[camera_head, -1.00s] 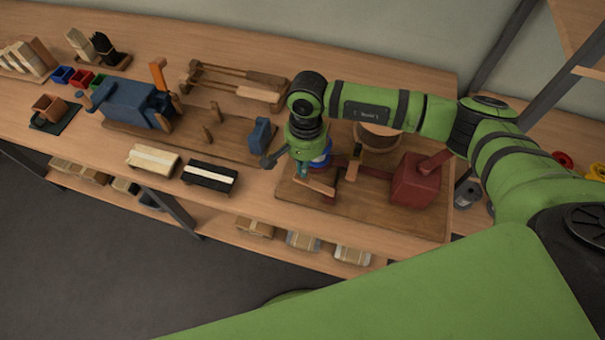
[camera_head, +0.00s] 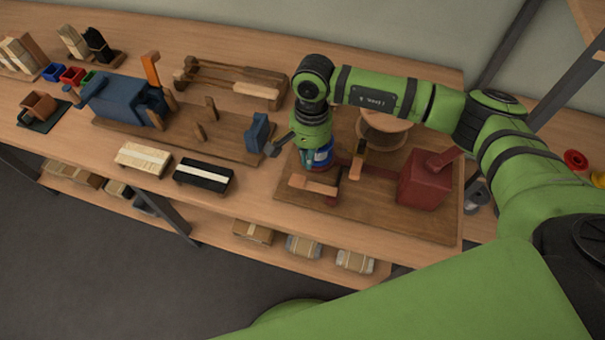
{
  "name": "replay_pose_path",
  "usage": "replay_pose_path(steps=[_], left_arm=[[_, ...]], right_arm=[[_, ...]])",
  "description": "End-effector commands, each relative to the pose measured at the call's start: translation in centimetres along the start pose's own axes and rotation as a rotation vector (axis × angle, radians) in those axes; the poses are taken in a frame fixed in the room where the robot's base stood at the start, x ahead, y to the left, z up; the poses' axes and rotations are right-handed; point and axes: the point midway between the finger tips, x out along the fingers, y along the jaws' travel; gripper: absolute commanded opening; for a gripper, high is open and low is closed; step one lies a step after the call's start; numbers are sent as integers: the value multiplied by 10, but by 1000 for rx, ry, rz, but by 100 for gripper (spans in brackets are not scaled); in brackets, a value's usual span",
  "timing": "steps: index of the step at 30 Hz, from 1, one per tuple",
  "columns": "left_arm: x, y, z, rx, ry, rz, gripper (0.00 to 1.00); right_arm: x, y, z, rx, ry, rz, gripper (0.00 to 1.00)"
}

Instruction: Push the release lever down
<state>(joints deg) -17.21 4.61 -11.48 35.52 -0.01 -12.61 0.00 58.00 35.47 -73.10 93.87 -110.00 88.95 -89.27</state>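A red machine with a boxy red block (camera_head: 424,180) stands on a brown board (camera_head: 380,222) at the right of the bench. I cannot tell which part is the release lever. My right gripper (camera_head: 282,147) hangs above the machine's left end, beside a blue and white round part (camera_head: 319,158). A dark finger points down-left, close to a small blue block. The rest of the gripper is hidden, so its opening is unclear. My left gripper is out of view.
Left of it, a blue clamp-like machine (camera_head: 125,100) with an orange lever (camera_head: 151,70) stands on a long board. The blue block (camera_head: 257,132) stands at that board's right end. Cream (camera_head: 143,159) and black (camera_head: 204,175) brush blocks lie at the front edge.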

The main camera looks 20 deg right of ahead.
Motion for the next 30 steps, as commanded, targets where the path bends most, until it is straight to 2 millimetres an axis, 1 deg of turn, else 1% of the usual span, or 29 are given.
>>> replay_pose_path(steps=[5, 8, 11, 18, 21, 25, 30], left_arm=[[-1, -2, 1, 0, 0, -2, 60], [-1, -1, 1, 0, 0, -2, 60], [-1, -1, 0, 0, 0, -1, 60], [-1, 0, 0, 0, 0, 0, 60], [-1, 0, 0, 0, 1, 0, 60], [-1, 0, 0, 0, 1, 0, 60], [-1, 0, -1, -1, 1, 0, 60]], right_arm=[[-3, 0, 0, -1, 0, -2, 0], [-12, -1, 0, -1, 1, -4, 0], [-29, -1, -1, -1, 3, -5, 0], [-81, -1, -1, -1, 3, -4, 0], [-98, -1, -1, -1, 2, -3, 0], [-113, -1, -1, 0, 0, -2, 0], [-120, 0, -1, 0, 0, 1, 0]])
